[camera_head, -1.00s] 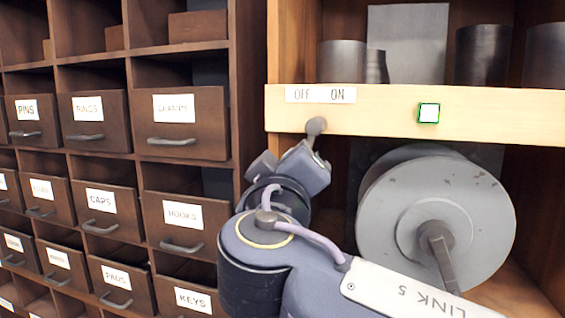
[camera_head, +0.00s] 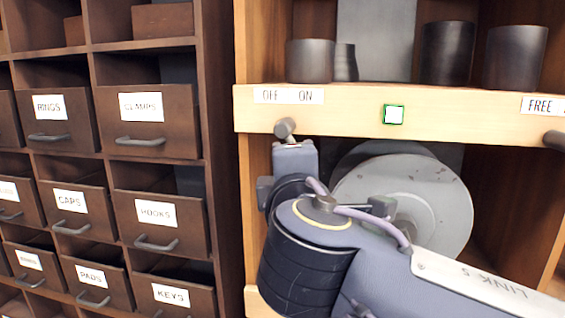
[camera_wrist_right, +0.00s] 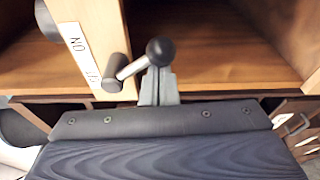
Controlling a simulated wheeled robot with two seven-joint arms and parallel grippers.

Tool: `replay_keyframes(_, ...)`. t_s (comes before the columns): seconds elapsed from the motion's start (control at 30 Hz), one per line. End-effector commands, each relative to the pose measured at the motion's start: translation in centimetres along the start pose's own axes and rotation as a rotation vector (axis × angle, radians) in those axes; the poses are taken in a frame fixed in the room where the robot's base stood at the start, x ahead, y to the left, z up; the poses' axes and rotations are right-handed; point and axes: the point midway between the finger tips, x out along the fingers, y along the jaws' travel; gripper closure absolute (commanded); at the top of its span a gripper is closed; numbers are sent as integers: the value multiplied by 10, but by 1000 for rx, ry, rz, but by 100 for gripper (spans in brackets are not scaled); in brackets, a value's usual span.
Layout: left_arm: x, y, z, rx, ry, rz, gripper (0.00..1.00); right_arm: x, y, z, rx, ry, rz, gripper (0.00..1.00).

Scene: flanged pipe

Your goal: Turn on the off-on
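The off-on switch is a short lever with a dark round knob (camera_head: 285,128), under the OFF ON label (camera_head: 289,95) on the wooden shelf edge. In the right wrist view its knob (camera_wrist_right: 160,50) stands out from a dark pivot (camera_wrist_right: 114,72) on a bright shaft. My right gripper (camera_head: 294,150) is just below the knob. In the right wrist view its narrow grey fingers (camera_wrist_right: 160,85) look shut together, right beside the lever, with the knob overlapping their tips. I cannot tell whether they touch it. My left gripper is not in view.
A small white square with a green border (camera_head: 393,114) sits right of the label. A FREE label (camera_head: 540,105) and another dark knob (camera_head: 555,140) are farther right. A large grey flanged disc (camera_head: 430,200) is behind my arm. Labelled drawers (camera_head: 148,120) stand left.

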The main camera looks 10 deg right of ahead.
Motion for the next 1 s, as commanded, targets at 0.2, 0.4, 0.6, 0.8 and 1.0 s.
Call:
replay_keyframes(0.2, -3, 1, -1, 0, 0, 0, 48, 0, 3, 8, -12, -7, -2, 100)
replay_keyframes(0.4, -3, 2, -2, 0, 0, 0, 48, -1, 3, 10, -11, -7, -1, 100)
replay_keyframes(0.6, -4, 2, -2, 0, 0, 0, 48, -1, 4, 10, -10, -8, -1, 100)
replay_keyframes(0.8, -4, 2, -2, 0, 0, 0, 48, -1, 4, 11, -9, -8, -1, 100)
replay_keyframes(1.0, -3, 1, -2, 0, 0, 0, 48, 0, 3, 10, -9, -8, -1, 100)
